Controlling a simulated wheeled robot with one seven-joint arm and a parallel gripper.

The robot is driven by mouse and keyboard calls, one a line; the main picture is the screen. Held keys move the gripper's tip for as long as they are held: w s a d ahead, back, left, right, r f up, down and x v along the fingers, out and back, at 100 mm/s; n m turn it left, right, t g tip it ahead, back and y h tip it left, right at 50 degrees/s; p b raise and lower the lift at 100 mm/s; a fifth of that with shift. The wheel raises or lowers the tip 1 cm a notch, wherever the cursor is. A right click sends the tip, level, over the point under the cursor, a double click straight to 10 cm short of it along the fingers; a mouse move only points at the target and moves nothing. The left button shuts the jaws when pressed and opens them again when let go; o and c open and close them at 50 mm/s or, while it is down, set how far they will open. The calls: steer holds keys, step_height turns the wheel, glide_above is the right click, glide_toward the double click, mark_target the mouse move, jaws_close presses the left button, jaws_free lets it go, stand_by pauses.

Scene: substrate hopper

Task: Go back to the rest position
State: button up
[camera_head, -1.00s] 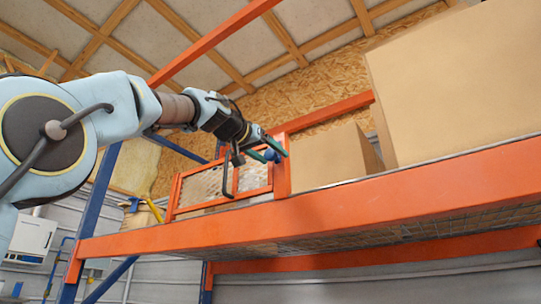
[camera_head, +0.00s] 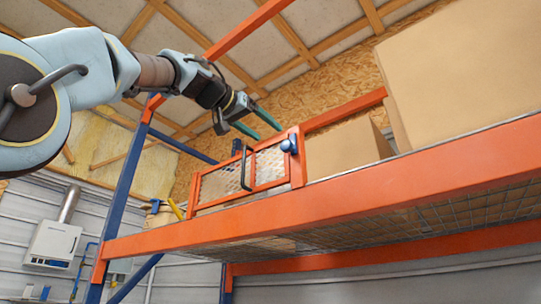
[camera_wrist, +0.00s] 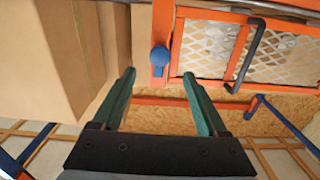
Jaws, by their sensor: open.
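My gripper (camera_head: 258,123) is open and empty, with two green fingers held apart, above and left of the blue knob (camera_head: 289,144) in the head view. It also shows in the wrist view (camera_wrist: 160,92), its fingers pointing toward the shelf. The blue knob (camera_wrist: 160,60) sits on an orange post, in line with the gap between the fingers, and the fingers are clear of it. An orange-framed mesh panel (camera_head: 220,181) with a black handle (camera_head: 244,167) stands on the rack beside the post; its mesh (camera_wrist: 206,46) and handle (camera_wrist: 250,56) show in the wrist view.
An orange rack beam (camera_head: 330,195) runs across in front. Cardboard boxes (camera_head: 341,152) (camera_head: 470,75) stand on the shelf to the right. A blue upright (camera_head: 128,195) stands left. A white wall unit (camera_head: 52,244) is at lower left. Open space lies above the panel.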

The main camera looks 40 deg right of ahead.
steer(key=shift+a, duration=0.1)
stand_by(0.5)
steer(key=w+a+f+n+t+y, duration=0.1)
steer(key=w+a+f+n+y, duration=0.15)
steer(key=w+f, duration=0.7)
steer(key=w+a+f+n+t+y, duration=0.1)
steer(key=w+a+f+n+y, duration=0.15)
steer(key=w+f, duration=0.65)
steer(key=w+a+f+n+t+y, duration=0.15)
steer(key=w+f+y, duration=0.25)
steer(key=f, duration=1)
steer(key=a+f+n+g+y, duration=0.1)
steer(key=a+f+n+y, duration=0.1)
steer(key=a+f, duration=0.65)
steer(key=a+f+n+g+y, duration=0.15)
steer(key=a+f, duration=0.35)
steer(key=f, duration=0.7)
steer(key=a+f+n+g+y, duration=0.1)
steer(key=a+f+n+y, duration=0.1)
steer(key=a+f, duration=0.65)
steer(key=s+a+f+n+g+y, duration=0.1)
steer(key=s+a+f, duration=0.4)
steer(key=s+f, duration=0.3)
steer(key=s+a+f+n+g+y, duration=0.1)
steer(key=s+a+f+g, duration=0.1)
steer(key=s+a+f, duration=0.3)
steer(key=s+f, duration=0.3)
steer(key=shift+a+y+p, duration=0.35)
steer(key=shift+f, duration=0.1)
